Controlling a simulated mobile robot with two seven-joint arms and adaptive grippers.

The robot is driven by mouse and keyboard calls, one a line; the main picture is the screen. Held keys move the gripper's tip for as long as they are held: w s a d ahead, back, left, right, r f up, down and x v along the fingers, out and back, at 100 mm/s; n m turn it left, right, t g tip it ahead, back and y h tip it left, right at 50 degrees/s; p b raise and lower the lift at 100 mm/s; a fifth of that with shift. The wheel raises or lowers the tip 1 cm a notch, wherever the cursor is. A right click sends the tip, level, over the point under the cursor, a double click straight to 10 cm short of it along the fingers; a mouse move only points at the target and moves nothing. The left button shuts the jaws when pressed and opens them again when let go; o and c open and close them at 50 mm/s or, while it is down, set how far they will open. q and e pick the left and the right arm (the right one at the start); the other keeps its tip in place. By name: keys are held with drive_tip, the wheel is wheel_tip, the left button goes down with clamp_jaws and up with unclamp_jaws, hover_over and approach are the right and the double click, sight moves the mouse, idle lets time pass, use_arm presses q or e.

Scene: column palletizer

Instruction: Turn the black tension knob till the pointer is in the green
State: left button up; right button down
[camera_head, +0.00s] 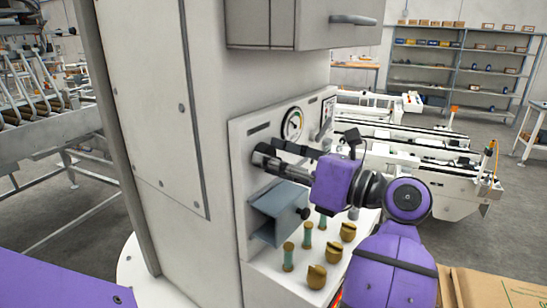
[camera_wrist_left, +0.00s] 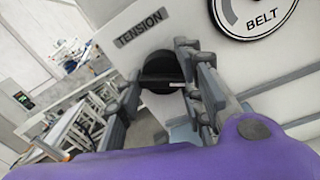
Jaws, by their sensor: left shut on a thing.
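The black tension knob (camera_wrist_left: 160,66) sits under the TENSION label (camera_wrist_left: 141,28) in the left wrist view. My left gripper (camera_wrist_left: 160,84) has a finger on each side of it and is shut on it. In the head view my left gripper (camera_head: 264,158) is at the panel's left part, and its fingers mostly hide the knob. The round gauge (camera_head: 292,124) with a green zone is just above the gripper. In the left wrist view the gauge (camera_wrist_left: 256,26), marked BELT, is cut off by the top edge. Its pointer reading is too small to tell. My right gripper is out of view.
Below the gripper, a blue-grey box-like guard (camera_head: 277,208) sticks out from the panel. Several brass knobs (camera_head: 317,276) and green-stemmed posts stand on the sloped console. A grey cabinet (camera_head: 300,25) overhangs above. Conveyors and shelves stand farther back.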

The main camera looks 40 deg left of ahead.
use_arm(q)
drive_tip(key=shift+s+f, duration=0.1)
drive_tip(key=shift+f, duration=0.05)
drive_tip(key=o, duration=0.9)
drive_tip(key=shift+c, duration=0.2)
drive_tip(key=shift+o, duration=0.8)
drive_tip(key=d, duration=1.2)
drive_tip(key=shift+w, duration=0.35)
drive_tip(key=shift+f, duration=0.15)
